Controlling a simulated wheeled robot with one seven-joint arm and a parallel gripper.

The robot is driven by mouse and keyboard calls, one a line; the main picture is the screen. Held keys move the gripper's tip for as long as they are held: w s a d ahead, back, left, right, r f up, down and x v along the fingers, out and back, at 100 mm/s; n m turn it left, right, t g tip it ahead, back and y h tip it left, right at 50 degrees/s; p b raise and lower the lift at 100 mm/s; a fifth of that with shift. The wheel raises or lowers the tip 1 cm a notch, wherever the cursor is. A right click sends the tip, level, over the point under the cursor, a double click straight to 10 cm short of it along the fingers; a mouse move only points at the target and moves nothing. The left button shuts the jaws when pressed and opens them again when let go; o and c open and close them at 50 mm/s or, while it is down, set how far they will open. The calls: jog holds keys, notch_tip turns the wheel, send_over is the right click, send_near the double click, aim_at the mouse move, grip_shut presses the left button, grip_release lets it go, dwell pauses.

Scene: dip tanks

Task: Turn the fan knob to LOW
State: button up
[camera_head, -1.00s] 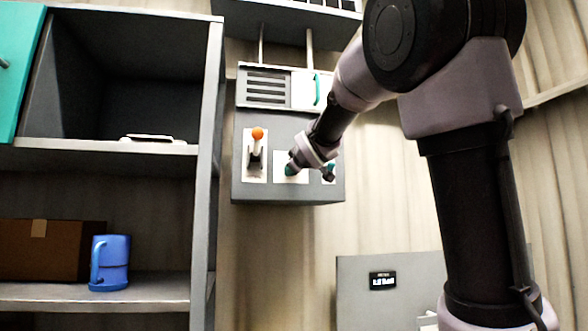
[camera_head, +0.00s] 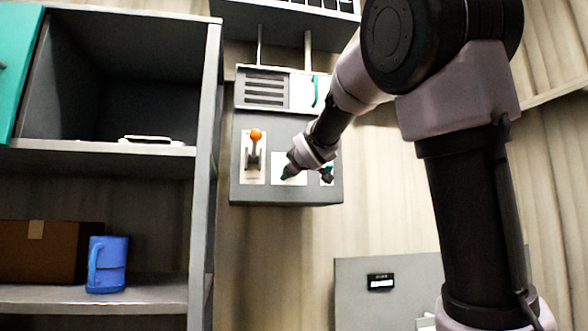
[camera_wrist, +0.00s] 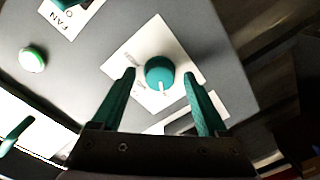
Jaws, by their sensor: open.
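A teal round knob (camera_wrist: 159,73) with a white pointer sits on a white plate (camera_wrist: 150,45) in the wrist view. Its pointer faces the bottom of that picture, and its small print is unreadable. My gripper (camera_wrist: 160,77) is open, with one teal finger on each side of this knob; contact is unclear. Another white plate (camera_wrist: 82,18), marked FAN, is cut off at the top left, with part of a teal knob (camera_wrist: 65,3) on it. In the head view my gripper (camera_head: 306,173) is at the middle plate (camera_head: 289,160) of the grey control box (camera_head: 290,130) and hides its knob.
A lever with an orange ball (camera_head: 255,135) stands left of my gripper. A vented unit (camera_head: 265,87) with a teal handle (camera_head: 316,91) is above the box. A green-lit button (camera_wrist: 33,60) lies near the FAN plate. A shelf with a blue mug (camera_head: 107,265) stands at left.

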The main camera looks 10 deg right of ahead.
jog(key=s, duration=1)
jog(key=shift+s, duration=0.35)
jog(key=shift+r, duration=0.1)
jog(key=s+d+f+m+g+h, duration=0.1)
jog(key=s+d+f+m+g, duration=0.3)
jog(key=f, duration=0.4)
jog(key=s+d+f+m+g, duration=0.25)
jog(key=s+f+m, duration=0.25)
jog(key=f, duration=0.3)
jog(key=s+f+m+g+y, duration=0.2)
jog(key=s+f+m+g, duration=0.2)
jog(key=s+f, duration=0.6)
jog(key=shift+a+f+m+y, duration=0.3)
jog(key=shift+a+f+y, duration=0.15)
jog(key=shift+f, duration=0.3)
jog(key=shift+w, duration=0.1)
